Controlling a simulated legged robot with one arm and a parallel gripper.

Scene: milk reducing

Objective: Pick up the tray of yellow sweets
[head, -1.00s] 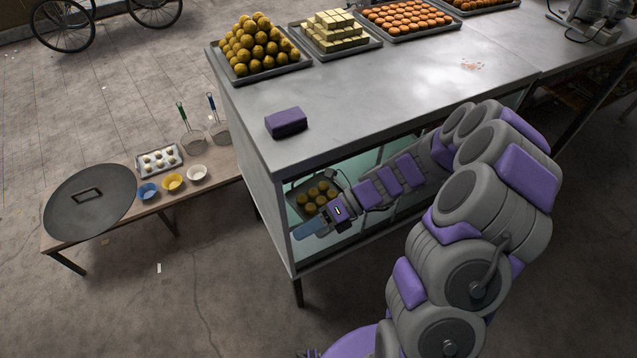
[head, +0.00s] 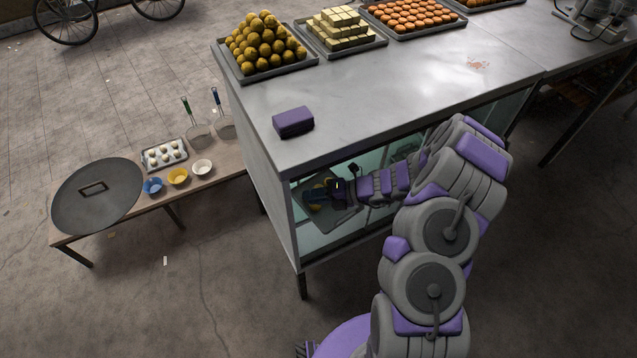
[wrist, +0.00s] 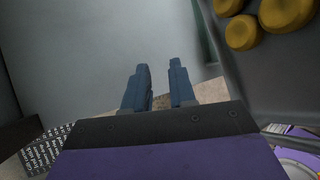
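A grey tray (head: 345,214) with round yellow sweets (wrist: 285,12) lies inside the glass-sided case under the counter. My gripper and wrist hide most of its sweets in the head view. In the wrist view the tray (wrist: 262,70) is at the upper right, beside the fingers. My gripper (head: 312,196) is inside the case, over or beside the tray's left part; the exact height cannot be told. In the wrist view the two blue fingers (wrist: 159,72) stand apart with nothing between them. The tray is not between the fingers.
The counter top (head: 400,95) is above my forearm. It holds a purple block (head: 293,122), a tray of stacked yellow balls (head: 264,46) and other sweet trays. A low bench (head: 215,168) with a dark round lid (head: 97,196) and bowls stands at left.

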